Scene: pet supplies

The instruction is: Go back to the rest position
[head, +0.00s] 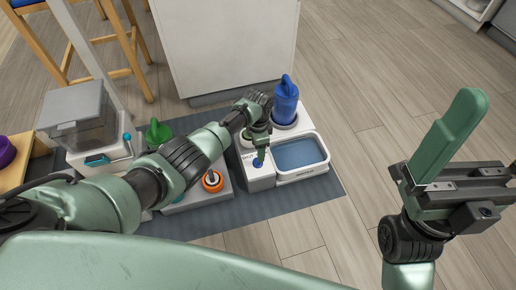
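My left arm reaches from the lower left over the grey mat. Its gripper (261,155) points down at the white water dispenser (259,178), with its tips at or just above a small blue button (257,163). I cannot tell whether they touch it, and the fingers are too small to tell open from shut. My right gripper (450,135) is raised at the right, over bare floor and away from the objects. One long green finger shows clearly; the gap between its fingers cannot be made out. I see nothing held in either gripper.
The dispenser has a blue bottle (286,100) and a water basin (301,153). Left on the mat (322,203) are a feeder with a clear grey hopper (77,112), a green object (158,132) and an orange ring (213,181). A white cabinet (228,45) and wooden stool (140,60) stand behind.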

